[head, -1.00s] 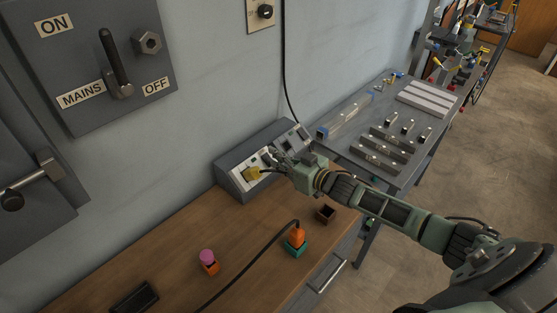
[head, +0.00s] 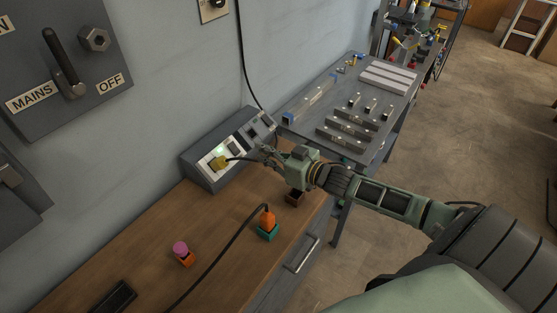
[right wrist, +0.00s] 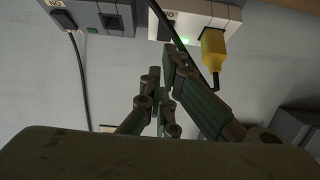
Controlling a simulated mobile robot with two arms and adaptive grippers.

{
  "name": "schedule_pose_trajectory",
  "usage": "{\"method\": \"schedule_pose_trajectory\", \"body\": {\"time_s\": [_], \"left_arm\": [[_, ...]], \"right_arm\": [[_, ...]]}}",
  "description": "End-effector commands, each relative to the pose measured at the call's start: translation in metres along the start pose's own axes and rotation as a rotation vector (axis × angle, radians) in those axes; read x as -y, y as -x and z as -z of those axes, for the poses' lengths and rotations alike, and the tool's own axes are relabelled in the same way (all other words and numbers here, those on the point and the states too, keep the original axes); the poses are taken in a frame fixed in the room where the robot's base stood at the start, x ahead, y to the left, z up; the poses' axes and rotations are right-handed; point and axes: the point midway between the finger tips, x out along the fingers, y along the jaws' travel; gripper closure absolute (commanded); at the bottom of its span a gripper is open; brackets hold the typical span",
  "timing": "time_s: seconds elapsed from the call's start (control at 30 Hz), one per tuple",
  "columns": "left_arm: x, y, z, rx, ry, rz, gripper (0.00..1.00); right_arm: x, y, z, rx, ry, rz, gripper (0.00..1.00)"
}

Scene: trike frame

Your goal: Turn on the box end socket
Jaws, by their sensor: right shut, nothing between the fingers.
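The grey socket box (head: 193,172) stands on the wooden bench against the wall. A yellow plug (head: 219,163) sits in the socket at its near end. A green light (head: 232,149) glows next to that plug; in the right wrist view the green light (right wrist: 184,41) and yellow plug (right wrist: 213,52) also show. My right gripper (head: 260,154) is shut and empty, a little in front of the box and apart from it. Its fingers (right wrist: 165,85) point toward the box's face in the right wrist view. My left gripper is not in view.
A black cable (head: 243,55) runs down the wall to the box. An orange plug (head: 267,216) on a teal base, a pink-topped piece (head: 181,248) and a dark cup (head: 294,198) stand on the bench. A metal table (head: 288,130) with bars adjoins at right.

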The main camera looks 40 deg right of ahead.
Motion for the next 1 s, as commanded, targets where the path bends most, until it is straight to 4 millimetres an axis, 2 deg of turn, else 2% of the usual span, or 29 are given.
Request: {"method": "schedule_pose_trajectory", "body": {"time_s": [0.1,0.23,0.37,0.6,1.0], "left_arm": [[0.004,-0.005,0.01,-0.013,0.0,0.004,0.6],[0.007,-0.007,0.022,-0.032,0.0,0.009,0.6],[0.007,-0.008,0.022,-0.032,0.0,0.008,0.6],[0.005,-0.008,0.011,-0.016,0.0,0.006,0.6],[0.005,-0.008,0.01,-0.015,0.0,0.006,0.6]], "right_arm": [[0.001,0.018,-0.006,0.004,-0.001,0.001,1.0],[0.0,0.032,-0.007,0.003,-0.002,0.0,1.0],[0.0,0.04,-0.008,0.001,-0.001,0.0,1.0],[0.0,0.044,-0.007,0.0,0.0,0.0,1.0],[0.0,0.043,-0.007,0.0,0.0,0.0,1.0]]}}
